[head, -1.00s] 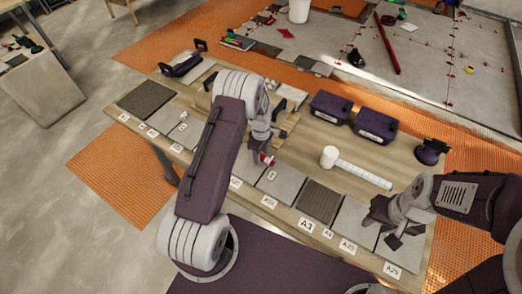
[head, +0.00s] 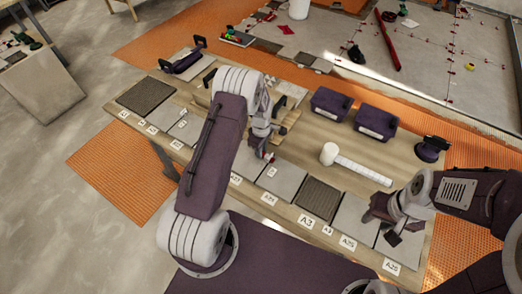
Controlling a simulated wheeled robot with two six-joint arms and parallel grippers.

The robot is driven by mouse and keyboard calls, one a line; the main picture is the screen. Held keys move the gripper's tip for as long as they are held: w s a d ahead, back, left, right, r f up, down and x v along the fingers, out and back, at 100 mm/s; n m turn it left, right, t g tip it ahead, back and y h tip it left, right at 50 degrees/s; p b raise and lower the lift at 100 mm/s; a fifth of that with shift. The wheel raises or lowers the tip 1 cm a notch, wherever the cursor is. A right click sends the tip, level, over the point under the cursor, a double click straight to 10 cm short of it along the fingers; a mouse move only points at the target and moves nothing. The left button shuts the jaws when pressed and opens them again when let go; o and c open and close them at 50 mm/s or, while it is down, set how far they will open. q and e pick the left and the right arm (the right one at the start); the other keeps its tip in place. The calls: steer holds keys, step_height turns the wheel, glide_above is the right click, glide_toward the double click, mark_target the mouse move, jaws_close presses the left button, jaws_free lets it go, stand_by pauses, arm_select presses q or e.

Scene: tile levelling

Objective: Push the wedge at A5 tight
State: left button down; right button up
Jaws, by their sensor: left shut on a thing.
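My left gripper (head: 266,151) is above the middle of the wooden bench, over the row of tiles. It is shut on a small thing. A small red piece (head: 269,157) shows at its fingertips, but it is too small for me to tell whether it is the wedge. I cannot make out an A5 label. A grey tile (head: 283,182) lies just right of and below the gripper. My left arm hides part of the row. My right gripper (head: 390,238) hangs over the tile by the A26 label at the right end; whether its fingers are open is unclear.
The wooden bench (head: 400,160) holds dark boxes (head: 377,122), a white roll with a strip (head: 330,153), and a dark suction-cup tool (head: 431,149). A dark ribbed tile (head: 319,197) lies by the A3 label. Orange matting (head: 110,179) covers floor beyond the bench.

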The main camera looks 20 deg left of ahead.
arm_select(q)
steer(key=shift+s+d, duration=0.1)
steer(key=shift+d, duration=0.8)
stand_by(0.8)
steer(key=c, duration=1.2)
jaws_free()
steer(key=shift+c, duration=0.2)
step_height(320, 180, up, 9)
steer(key=shift+d+r, duration=0.1)
